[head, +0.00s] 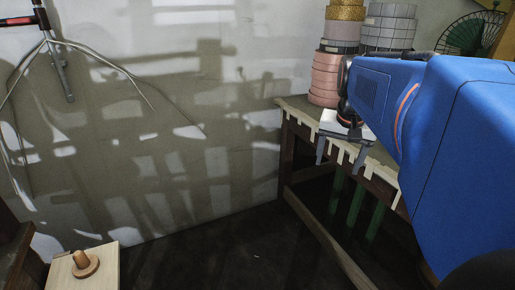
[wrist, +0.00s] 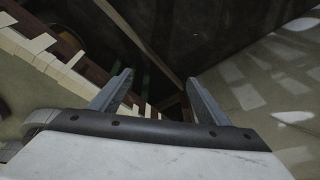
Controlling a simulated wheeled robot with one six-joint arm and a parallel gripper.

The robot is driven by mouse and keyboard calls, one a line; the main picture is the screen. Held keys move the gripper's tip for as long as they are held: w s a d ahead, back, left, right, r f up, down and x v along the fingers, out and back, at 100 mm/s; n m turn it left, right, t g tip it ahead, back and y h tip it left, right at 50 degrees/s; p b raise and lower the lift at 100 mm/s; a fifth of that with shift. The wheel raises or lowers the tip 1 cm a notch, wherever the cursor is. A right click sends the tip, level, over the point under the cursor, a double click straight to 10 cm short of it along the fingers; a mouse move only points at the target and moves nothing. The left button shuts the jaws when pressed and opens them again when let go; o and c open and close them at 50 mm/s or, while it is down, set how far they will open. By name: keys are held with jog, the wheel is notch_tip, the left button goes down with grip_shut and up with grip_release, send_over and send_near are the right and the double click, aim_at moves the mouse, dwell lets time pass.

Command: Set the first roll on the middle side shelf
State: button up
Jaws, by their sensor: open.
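My gripper (head: 339,165) hangs in front of the work table's edge in the head view, fingers pointing down. In the wrist view my gripper (wrist: 159,80) is open, with nothing between its fingers. Several rolls stand stacked at the table's back: pink rolls (head: 325,80) at the left, with a gold roll (head: 345,13) higher up, and whitish rolls (head: 388,28) beside them. My arm hides part of the stacks. I cannot tell which roll is the first one. I cannot make out the middle side shelf in either view.
The table edge (head: 296,110) carries a row of pale tape strips. A pale wooden board with a round wooden peg (head: 86,263) is at the lower left. A green fan (head: 470,35) stands behind my arm. The dark floor (head: 220,260) between is open.

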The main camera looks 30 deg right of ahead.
jog(key=a+f+n+t+y, duration=0.1)
jog(key=a+f+n, duration=0.3)
jog(key=a, duration=0.5)
jog(key=s+a+f+n+t, duration=0.1)
jog(key=a+f+n, duration=0.3)
jog(key=a, duration=0.6)
jog(key=shift+a+n+y, duration=0.3)
jog(key=shift+n+y, duration=0.1)
jog(key=shift+n, duration=0.6)
jog(key=shift+o, duration=0.5)
jog(key=shift+s+a+f, duration=0.25)
jog(key=shift+a, duration=0.15)
